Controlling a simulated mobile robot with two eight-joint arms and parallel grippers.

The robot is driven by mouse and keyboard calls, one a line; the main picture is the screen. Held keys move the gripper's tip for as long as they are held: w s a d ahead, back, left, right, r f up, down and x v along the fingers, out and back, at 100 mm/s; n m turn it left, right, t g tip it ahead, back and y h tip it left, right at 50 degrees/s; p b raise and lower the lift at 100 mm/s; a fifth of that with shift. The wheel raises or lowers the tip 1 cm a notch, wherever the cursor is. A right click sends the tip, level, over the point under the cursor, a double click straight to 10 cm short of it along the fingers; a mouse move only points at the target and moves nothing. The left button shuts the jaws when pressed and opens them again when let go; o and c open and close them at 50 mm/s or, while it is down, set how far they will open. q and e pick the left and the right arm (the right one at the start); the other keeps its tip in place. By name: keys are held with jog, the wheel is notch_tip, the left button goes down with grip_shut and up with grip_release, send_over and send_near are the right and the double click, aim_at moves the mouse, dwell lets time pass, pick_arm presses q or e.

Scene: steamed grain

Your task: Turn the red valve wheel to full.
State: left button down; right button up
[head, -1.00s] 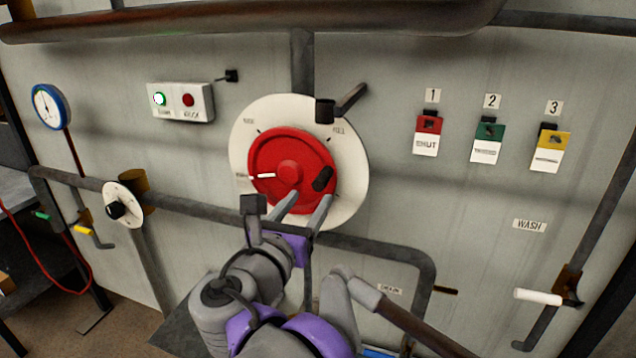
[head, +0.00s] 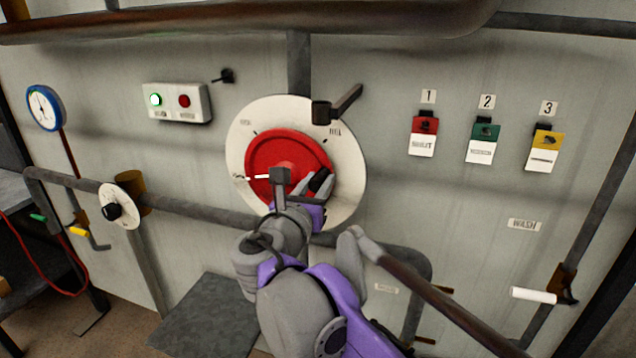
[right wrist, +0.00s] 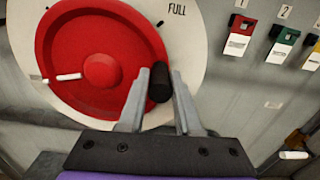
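The red valve wheel (head: 262,150) is mounted on a round white dial plate (head: 352,150) on the grey panel. Its white pointer (head: 258,177) points left, and the "FULL" mark (head: 335,132) is at the plate's upper right. The wheel also shows in the right wrist view (right wrist: 85,35), with a black knob (right wrist: 159,82) at its right edge. My right gripper (head: 318,180) is at the knob. In the right wrist view, the fingers (right wrist: 160,92) stand open on either side of the knob, with gaps that look small. My left gripper is not in view.
A pipe (head: 190,207) runs across below the wheel. A black lever (head: 340,103) sticks out above the plate. Red (head: 423,135), green (head: 484,140) and yellow (head: 544,148) tags hang at right. A gauge (head: 44,107) and button box (head: 178,102) are at left.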

grip_shut()
dwell(1.1)
